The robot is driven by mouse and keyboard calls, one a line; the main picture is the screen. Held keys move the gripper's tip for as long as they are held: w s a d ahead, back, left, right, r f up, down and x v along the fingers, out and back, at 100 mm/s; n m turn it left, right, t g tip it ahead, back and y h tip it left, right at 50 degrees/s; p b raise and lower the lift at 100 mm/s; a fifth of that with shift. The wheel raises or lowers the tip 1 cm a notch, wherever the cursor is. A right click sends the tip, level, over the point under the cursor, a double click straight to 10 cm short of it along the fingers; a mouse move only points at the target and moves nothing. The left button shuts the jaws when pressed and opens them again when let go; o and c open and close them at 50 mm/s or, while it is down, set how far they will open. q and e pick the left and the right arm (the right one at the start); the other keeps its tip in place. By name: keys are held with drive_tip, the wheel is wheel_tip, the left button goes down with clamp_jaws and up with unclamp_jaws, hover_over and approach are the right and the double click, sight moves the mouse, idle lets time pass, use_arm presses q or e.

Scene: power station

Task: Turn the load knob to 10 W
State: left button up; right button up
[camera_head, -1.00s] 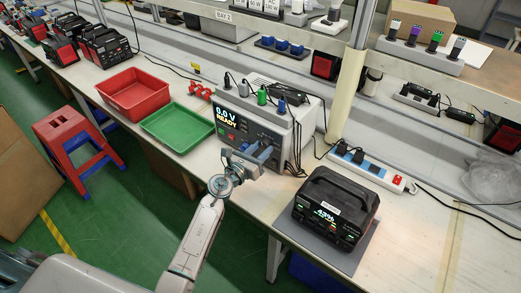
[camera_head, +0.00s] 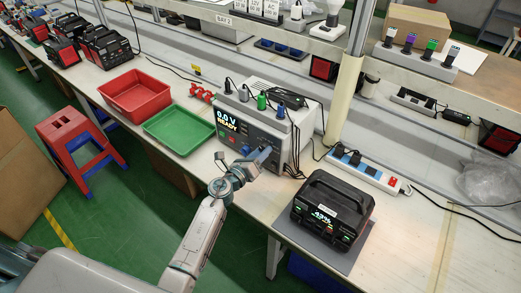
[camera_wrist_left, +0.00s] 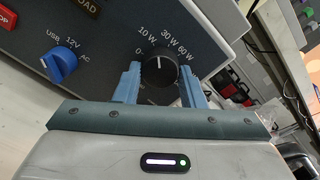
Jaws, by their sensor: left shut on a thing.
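The load knob (camera_wrist_left: 160,72) is a black round knob with a white pointer line, on the front panel of the grey tester (camera_head: 250,125). The left wrist view shows marks 0, 10 W, 30 W and 60 W around it. The pointer stands roughly upright in that view, around the span between 10 W and 30 W; its exact setting is hard to tell. My left gripper (camera_wrist_left: 165,85) is shut on the knob, one blue finger on each side; it also shows in the head view (camera_head: 262,156). The tester's display (camera_head: 227,120) reads 0.0 V READY. My right gripper is not in view.
A blue selector knob (camera_wrist_left: 60,64) marked USB, 12V, AC sits left of the load knob. A black power station (camera_head: 332,208) stands on a grey mat to the right. Cables hang at the tester's right side. A green tray (camera_head: 178,130) lies left.

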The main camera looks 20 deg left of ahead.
use_arm(q)
drive_tip(key=shift+n+p, duration=0.6)
drive_tip(key=shift+n, duration=0.5)
drive_tip(key=o, duration=1)
drive_tip(key=b+v, duration=0.1)
drive_tip(key=v, duration=0.9)
drive_tip(key=shift+s+a+b, duration=0.15)
drive_tip(key=shift+s+b, duration=0.15)
drive_tip(key=shift+s, duration=0.1)
